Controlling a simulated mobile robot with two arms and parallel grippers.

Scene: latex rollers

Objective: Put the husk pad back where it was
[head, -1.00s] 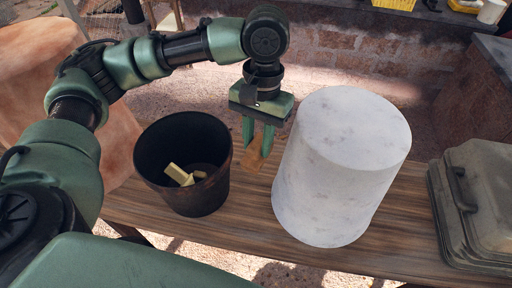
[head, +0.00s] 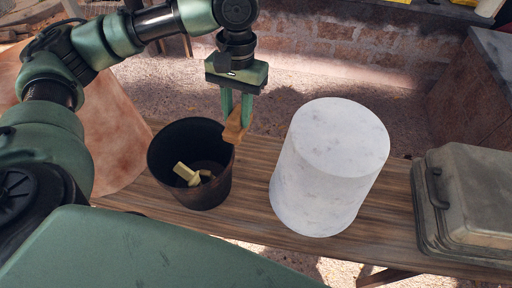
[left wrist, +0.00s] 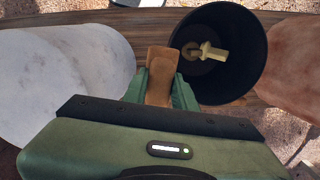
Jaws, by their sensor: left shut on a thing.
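My left gripper (head: 237,104) is shut on a brown block-like piece, which I take to be the husk pad (head: 235,127). The pad hangs below the fingertips at the right rim of the dark bucket (head: 207,199). In the left wrist view the pad (left wrist: 161,72) sits between the fingers, beside the bucket (left wrist: 251,82). I cannot tell whether the pad touches the rim. Pale yellow pieces (head: 187,175) lie inside the bucket. My right gripper is not in view.
A large white marbled cylinder (head: 329,167) stands on the wooden bench (head: 256,216), right of the bucket. A grey lidded case (head: 475,199) sits at the bench's right end. A reddish-brown rounded form (head: 110,130) is left of the bucket. Bare bench lies between bucket and cylinder.

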